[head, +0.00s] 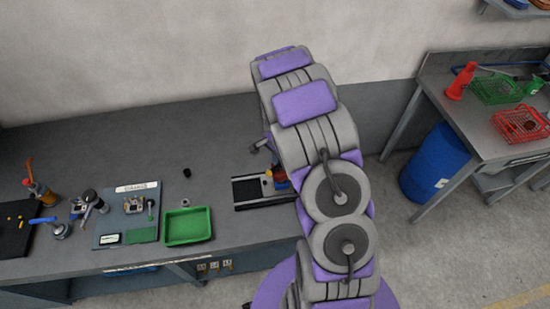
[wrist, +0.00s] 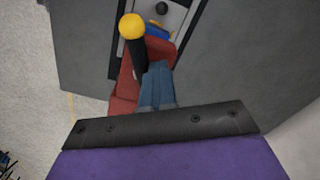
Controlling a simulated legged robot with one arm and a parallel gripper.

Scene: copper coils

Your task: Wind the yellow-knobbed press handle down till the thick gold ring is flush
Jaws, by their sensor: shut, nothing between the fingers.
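The yellow knob (wrist: 132,27) tops a black handle (wrist: 138,55) in the wrist view. The handle stands beside a red press body (wrist: 168,50) with a blue part (wrist: 158,32) behind it. In the head view the red press (head: 280,177) is partly hidden by my arm, with the yellow knob (head: 268,173) small at its left. My gripper (wrist: 158,68) shows blue-grey fingers shut together and empty, just right of the handle and over the red body. I cannot tell whether they touch it. I cannot make out the thick gold ring or its height.
A black panel (head: 248,190) lies left of the press on the grey bench (head: 222,150). Further left are a green tray (head: 188,240), a small black cylinder (head: 187,172) and several tools. A blue barrel (head: 435,165) stands right of my arm, by another bench. Bench space behind the green tray is mostly clear.

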